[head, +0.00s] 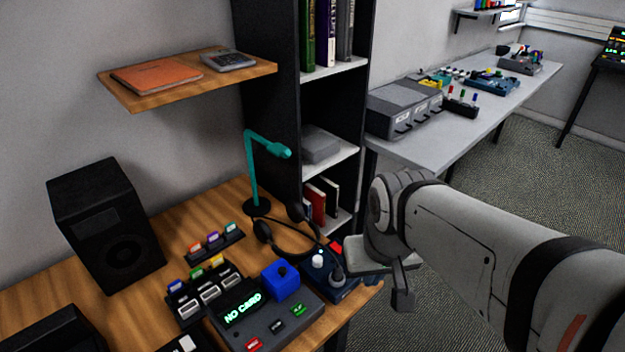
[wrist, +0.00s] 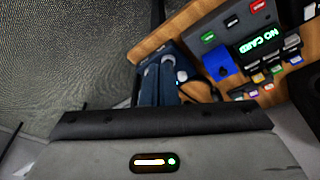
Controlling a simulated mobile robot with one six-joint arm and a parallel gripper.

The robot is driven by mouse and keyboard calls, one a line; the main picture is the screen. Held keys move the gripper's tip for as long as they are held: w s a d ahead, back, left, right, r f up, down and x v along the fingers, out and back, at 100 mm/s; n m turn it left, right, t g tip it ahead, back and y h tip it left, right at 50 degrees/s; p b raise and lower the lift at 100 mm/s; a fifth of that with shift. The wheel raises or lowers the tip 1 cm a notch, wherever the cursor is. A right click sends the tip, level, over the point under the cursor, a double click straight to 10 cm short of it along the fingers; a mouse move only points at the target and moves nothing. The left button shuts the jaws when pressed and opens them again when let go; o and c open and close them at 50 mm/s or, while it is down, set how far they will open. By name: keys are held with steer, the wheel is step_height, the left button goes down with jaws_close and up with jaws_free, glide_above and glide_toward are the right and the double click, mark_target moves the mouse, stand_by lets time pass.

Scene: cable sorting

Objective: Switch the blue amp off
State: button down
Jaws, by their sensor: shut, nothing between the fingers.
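A dark blue box with knobs (head: 322,284), which looks like the blue amp, sits at the right front corner of the wooden desk. It carries a white knob and a grey knob, and a red part shows at its back. My gripper (head: 402,298) is just right of it, past the desk edge, shut and empty. In the wrist view the fingers (wrist: 158,72) lie together and partly cover the blue box (wrist: 188,66). I cannot make out the position of any switch on it.
A grey device reading NO CARD (head: 262,322) with a blue cube (head: 281,281) stands left of the box. Black headphones (head: 290,243) and a teal lamp (head: 253,170) are behind. A black speaker (head: 108,225) stands far left. Floor is free right of the desk.

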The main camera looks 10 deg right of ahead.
steer(key=w+m, duration=0.5)
steer(key=m+g+p, duration=0.1)
steer(key=m, duration=2.3)
glide_above(335, 244)
steer(key=s+d, duration=0.1)
steer(key=s, duration=0.1)
step_height(335, 244, down, 8)
steer(key=shift+r+y, duration=0.2)
steer(key=shift+y, duration=0.2)
steer(key=shift+w+d+f, duration=0.1)
steer(key=f, duration=0.4)
steer(key=w+f, duration=0.1)
steer(key=f, duration=0.4)
steer(key=a+f, duration=0.1)
steer(key=f, duration=0.3)
steer(key=shift+w+f+p, duration=0.2)
steer(key=shift+f+p, duration=0.15)
